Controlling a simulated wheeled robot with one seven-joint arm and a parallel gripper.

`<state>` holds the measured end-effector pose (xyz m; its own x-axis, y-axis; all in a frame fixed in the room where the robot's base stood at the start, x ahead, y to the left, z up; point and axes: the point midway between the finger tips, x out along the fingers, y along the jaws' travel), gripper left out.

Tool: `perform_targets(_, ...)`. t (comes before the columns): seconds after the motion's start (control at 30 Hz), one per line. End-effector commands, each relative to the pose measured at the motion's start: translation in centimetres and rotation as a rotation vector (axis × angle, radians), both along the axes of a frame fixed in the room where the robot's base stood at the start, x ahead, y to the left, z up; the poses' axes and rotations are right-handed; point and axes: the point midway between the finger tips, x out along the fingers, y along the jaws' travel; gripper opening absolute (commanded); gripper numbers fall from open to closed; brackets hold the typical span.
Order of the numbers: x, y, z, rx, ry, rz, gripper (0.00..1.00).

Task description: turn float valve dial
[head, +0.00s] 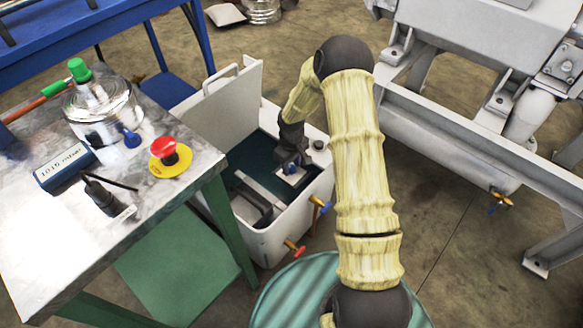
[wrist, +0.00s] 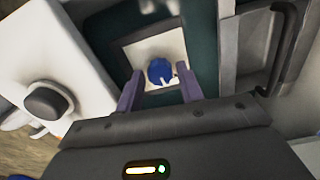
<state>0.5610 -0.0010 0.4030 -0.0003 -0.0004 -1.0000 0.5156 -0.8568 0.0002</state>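The blue dial (wrist: 160,70) sits on a square cream plate (wrist: 146,48) inside the tank in the wrist view. A small white mark shows on the dial. My gripper (wrist: 161,88) is open, with its two purple fingers apart and pointing toward the dial. The dial shows between and just beyond the fingertips; I cannot tell whether they touch it. In the head view, my gripper (head: 291,163) reaches down into the open white tank (head: 276,236), over the plate (head: 293,178). The dial is hard to make out there.
The tank's raised lid (head: 226,98) stands at its back left. A black knob (head: 318,145) is on its right rim. Valves with red (head: 295,248) and blue handles stick out in front. A table (head: 40,235) with a red button stands left, a grey machine frame right.

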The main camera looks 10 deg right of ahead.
Motion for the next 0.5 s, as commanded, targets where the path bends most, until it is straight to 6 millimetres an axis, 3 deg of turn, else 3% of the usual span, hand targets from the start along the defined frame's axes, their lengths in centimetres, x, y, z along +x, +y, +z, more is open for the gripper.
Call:
perform_targets(0.3,0.00,0.00,-0.23,0.000,0.000,0.000,0.35)
perform_targets(0.43,0.00,-0.01,-0.23,0.000,0.000,0.000,0.10)
perform_targets(0.5,0.00,-0.01,-0.22,0.000,0.000,0.000,0.05)
